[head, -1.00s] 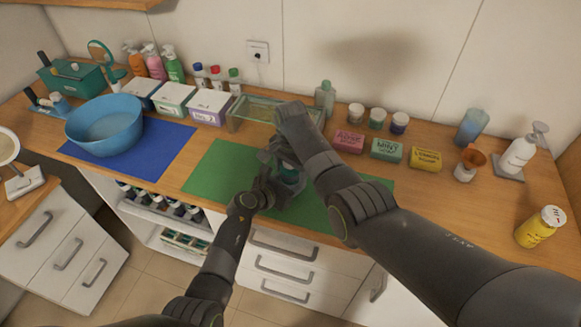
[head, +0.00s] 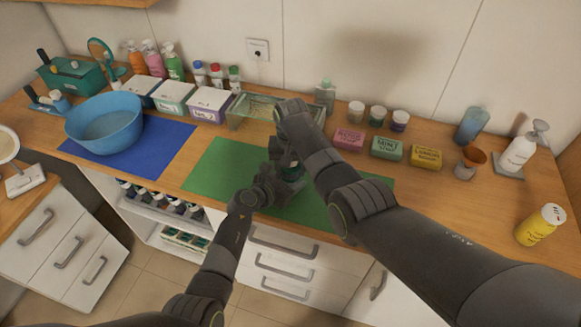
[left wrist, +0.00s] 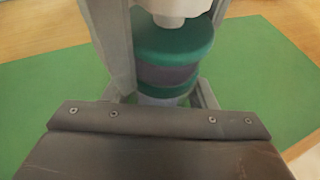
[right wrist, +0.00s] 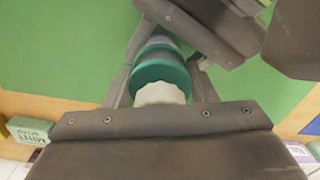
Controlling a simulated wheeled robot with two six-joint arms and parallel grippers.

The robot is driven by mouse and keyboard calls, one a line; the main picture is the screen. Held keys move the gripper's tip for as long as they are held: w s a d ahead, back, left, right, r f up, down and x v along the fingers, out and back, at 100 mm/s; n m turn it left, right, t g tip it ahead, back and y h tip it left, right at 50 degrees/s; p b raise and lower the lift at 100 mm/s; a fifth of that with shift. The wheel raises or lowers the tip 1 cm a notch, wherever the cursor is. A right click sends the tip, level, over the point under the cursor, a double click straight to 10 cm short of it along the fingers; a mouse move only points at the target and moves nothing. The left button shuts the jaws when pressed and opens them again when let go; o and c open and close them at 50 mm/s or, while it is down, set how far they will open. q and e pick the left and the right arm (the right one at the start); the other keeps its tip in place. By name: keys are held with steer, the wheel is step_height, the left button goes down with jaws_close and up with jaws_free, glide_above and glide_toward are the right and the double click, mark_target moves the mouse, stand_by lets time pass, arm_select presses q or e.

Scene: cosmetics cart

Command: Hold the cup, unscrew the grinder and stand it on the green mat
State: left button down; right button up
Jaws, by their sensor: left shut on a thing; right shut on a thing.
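A green-and-dark grinder with a pale knob (right wrist: 160,92) stands upright in line with a bluish cup (left wrist: 165,101) below it, over the green mat (head: 212,165). My left gripper (head: 274,182) is shut low around the cup. My right gripper (head: 287,158) comes from above and is shut around the grinder; its fingers flank the grinder in the left wrist view. In the head view the two grippers hide most of both things. I cannot tell how far the thread is turned, or whether the cup touches the mat.
A glass tray (head: 262,108) stands just behind the mat. Pink, mint and yellow soap boxes (head: 387,149) stand to the right, with small jars behind. A blue bowl (head: 104,125) sits on a blue mat at left. The left part of the green mat is clear.

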steer(key=n, duration=0.9)
steer(key=shift+n, duration=0.4)
steer(key=n, duration=0.4)
steer(key=shift+n, duration=0.4)
steer(key=n, duration=0.3)
steer(key=shift+n, duration=0.3)
steer(key=shift+r, duration=0.25)
steer(key=shift+r, duration=0.9)
